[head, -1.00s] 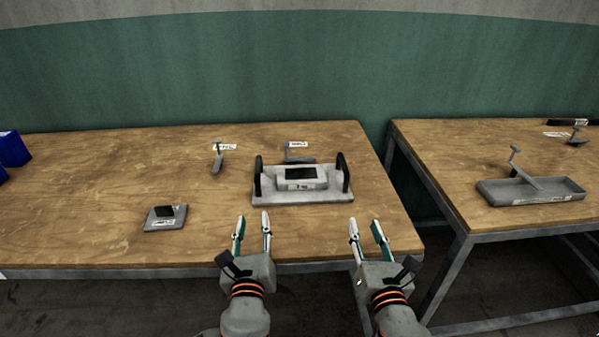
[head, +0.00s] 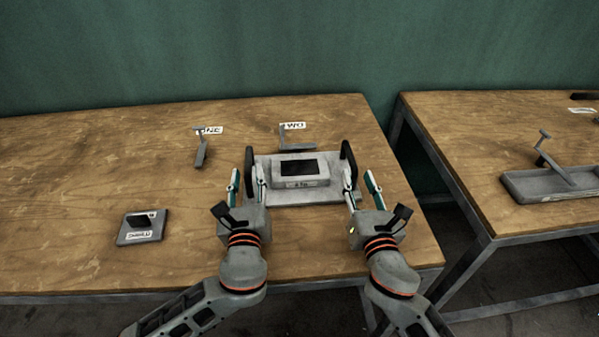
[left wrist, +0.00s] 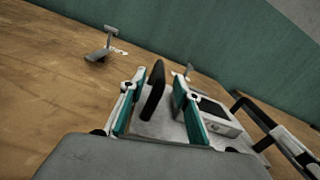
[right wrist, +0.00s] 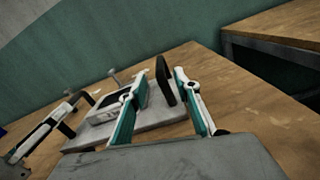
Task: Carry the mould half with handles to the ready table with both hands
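The mould half (head: 325,192) is a grey plate with a raised block and a dark recess, lying on the left-hand wooden table. It has a black left handle (head: 250,161) and a black right handle (head: 349,160). My left gripper (head: 249,180) is open, its fingers on either side of the left handle; in the left wrist view the handle (left wrist: 153,90) stands between the fingers. My right gripper (head: 359,180) is open around the right handle, which stands between its fingers in the right wrist view (right wrist: 164,80). Neither gripper is visibly closed on a handle.
A second table (head: 470,120) stands to the right across a gap, with a grey tray (head: 555,184) and a T-shaped tool on it. A small labelled plate (head: 142,228) lies at left. T-shaped tools (head: 201,150) lie behind, near labels ONE and TWO (head: 292,126).

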